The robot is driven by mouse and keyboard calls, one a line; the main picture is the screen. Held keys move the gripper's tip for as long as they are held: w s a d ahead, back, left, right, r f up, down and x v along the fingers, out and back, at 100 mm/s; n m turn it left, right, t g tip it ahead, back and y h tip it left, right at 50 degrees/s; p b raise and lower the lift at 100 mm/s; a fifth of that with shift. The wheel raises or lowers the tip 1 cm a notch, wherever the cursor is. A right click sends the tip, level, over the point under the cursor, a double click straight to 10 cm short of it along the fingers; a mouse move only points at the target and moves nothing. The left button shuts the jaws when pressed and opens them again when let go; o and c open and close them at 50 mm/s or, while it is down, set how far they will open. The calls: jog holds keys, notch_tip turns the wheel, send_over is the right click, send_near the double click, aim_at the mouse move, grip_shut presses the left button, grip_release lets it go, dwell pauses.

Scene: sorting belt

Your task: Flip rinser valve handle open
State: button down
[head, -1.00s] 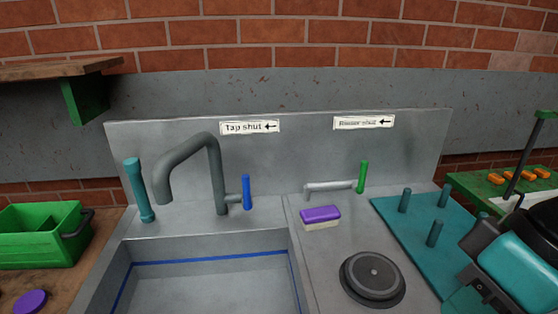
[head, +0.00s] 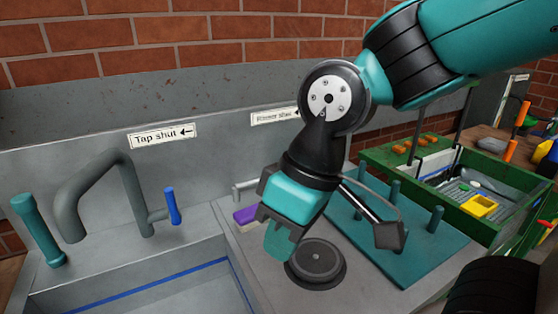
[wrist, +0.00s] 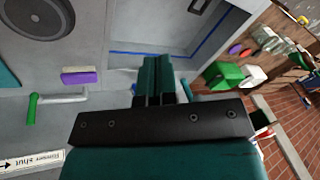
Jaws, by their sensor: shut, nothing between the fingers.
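The rinser valve has a grey pipe (head: 241,191) on the steel back ledge, partly hidden behind my arm in the head view. Its green handle (wrist: 33,106) is hidden in the head view but shows at the left of the wrist view, at the end of the pipe (wrist: 63,98). A "Rinser shut" label (head: 274,116) with an arrow is on the backsplash, and the label (wrist: 31,162) also shows in the wrist view. My gripper (head: 279,246) points down above the counter, in front of the purple sponge. Its fingers (wrist: 158,80) are together, empty and apart from the handle.
The purple sponge (head: 246,214) lies near the pipe. A black round disc (head: 316,262) and a teal peg board (head: 385,250) are to the right. The grey tap (head: 125,185) with its blue handle (head: 172,206) and the sink (head: 150,293) are to the left.

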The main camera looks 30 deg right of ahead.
jog(key=w+d+f+m+t+h, duration=0.1)
jog(key=w+d+m+h, duration=0.1)
jog(key=w, duration=0.9)
jog(key=w+d+f+m+t+h, duration=0.1)
jog(key=w+d+f+t+h, duration=0.1)
jog(key=w+d, duration=0.4)
jog(key=w+d+f+m+t+h, duration=0.1)
jog(key=w+d+h, duration=0.3)
jog(key=w, duration=1.2)
jog(key=shift+w+d+f+m+t+h, duration=0.3)
jog(key=shift+d+m+t, duration=0.2)
jog(key=shift+m, duration=0.3)
jog(key=w+d+f+p, duration=0.2)
jog(key=w+d+f, duration=0.3)
jog(key=d+f, duration=0.2)
jog(key=shift+d+f+p, duration=0.35)
jog(key=shift+f+p, duration=0.05)
jog(key=shift+f, duration=0.1)
jog(key=shift+w, duration=0.15)
